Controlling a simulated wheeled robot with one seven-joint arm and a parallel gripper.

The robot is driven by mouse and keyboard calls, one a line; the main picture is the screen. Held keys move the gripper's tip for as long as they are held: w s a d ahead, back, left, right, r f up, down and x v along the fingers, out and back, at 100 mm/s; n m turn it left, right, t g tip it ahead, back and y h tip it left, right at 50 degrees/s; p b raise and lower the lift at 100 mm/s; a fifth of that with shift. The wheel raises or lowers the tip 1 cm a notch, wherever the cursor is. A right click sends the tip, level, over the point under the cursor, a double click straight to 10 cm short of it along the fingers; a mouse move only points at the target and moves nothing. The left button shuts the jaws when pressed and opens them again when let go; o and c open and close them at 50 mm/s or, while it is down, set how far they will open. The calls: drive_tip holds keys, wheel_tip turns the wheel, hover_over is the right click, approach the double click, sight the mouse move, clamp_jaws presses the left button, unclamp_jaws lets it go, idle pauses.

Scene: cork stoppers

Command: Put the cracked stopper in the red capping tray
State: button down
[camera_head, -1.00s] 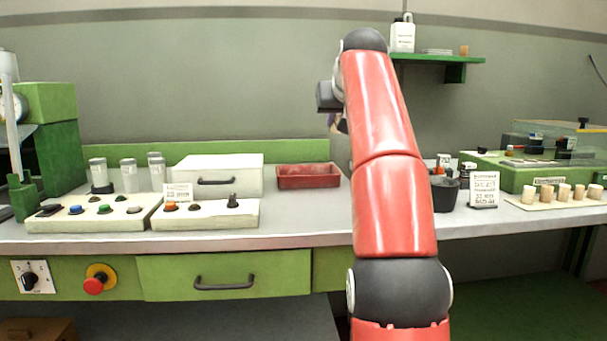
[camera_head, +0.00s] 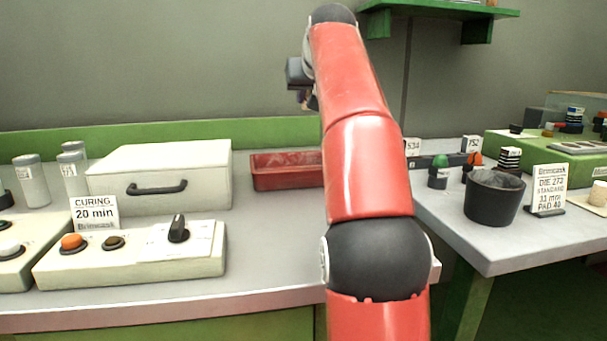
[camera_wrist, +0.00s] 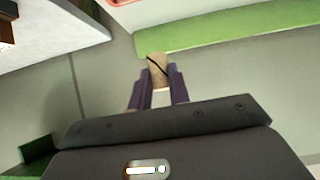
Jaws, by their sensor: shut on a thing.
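In the wrist view my gripper (camera_wrist: 156,84) is shut on a tan cork stopper (camera_wrist: 157,66) with a dark slanting crack line across it. The stopper sticks out past the fingertips. In the head view the red tray (camera_head: 268,178) lies on the bench behind my arm, its right part hidden by the arm. My gripper is raised above the bench there, mostly hidden, and I cannot see the stopper in that view. A reddish edge shows at the top of the wrist view, probably the tray.
A white drawer box (camera_head: 150,165) stands left of the tray. A control box (camera_head: 135,255) with a curing sign (camera_head: 96,214) is in front. To the right are a black cup (camera_head: 494,197) and a die sign (camera_head: 548,188). A green shelf (camera_head: 440,12) hangs above.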

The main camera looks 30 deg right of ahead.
wheel_tip(320, 180, down, 16)
drive_tip(key=b, duration=0.6)
drive_tip(key=shift+b, duration=0.35)
drive_tip(key=shift+r, duration=0.1)
drive_tip(key=c, duration=1.3)
unclamp_jaws()
drive_tip(key=shift+r, duration=0.1)
drive_tip(key=v, duration=1.1)
drive_tip(key=shift+s+a+r+p, duration=0.2)
drive_tip(key=shift+s+r+p, duration=0.1)
drive_tip(key=shift+p, duration=0.15)
drive_tip(key=shift+f, duration=0.1)
